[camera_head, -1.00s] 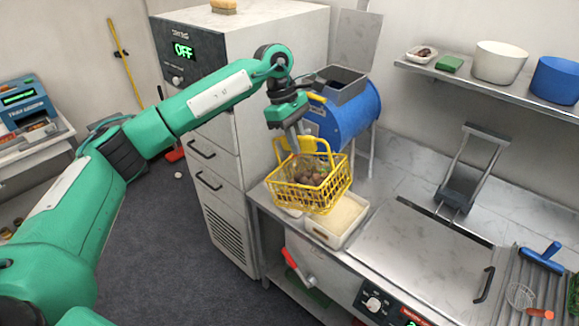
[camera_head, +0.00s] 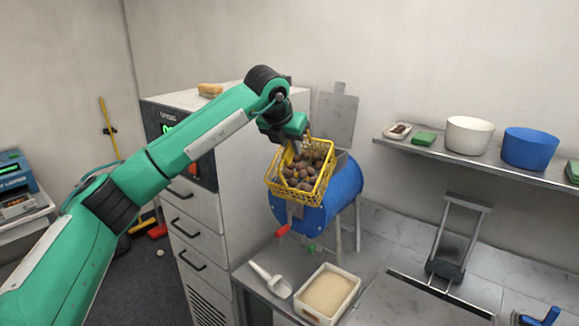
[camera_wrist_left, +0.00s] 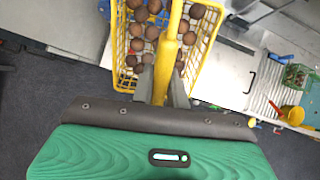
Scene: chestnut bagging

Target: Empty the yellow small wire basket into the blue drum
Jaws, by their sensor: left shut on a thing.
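The yellow wire basket (camera_head: 286,190) hangs from my left gripper (camera_head: 303,142) and holds many brown chestnuts (camera_head: 304,170). It is tilted, its open top facing my head camera. My left gripper is shut on the basket's yellow handle, which runs between the fingers in the left wrist view (camera_wrist_left: 165,70). The blue drum (camera_head: 345,190) lies on its side on a grey stand behind the basket. Its grey hopper (camera_head: 347,167) is partly hidden by the basket, and a raised plate (camera_head: 338,118) stands behind it. The chestnuts are still in the basket. My right gripper is not in view.
A tall white cabinet (camera_head: 240,200) stands left of the drum. A cream tray (camera_head: 327,294) and white scoop (camera_head: 271,279) sit on the counter below. A shelf (camera_head: 470,162) at right carries a white bowl (camera_head: 468,136) and blue bowl (camera_head: 530,149).

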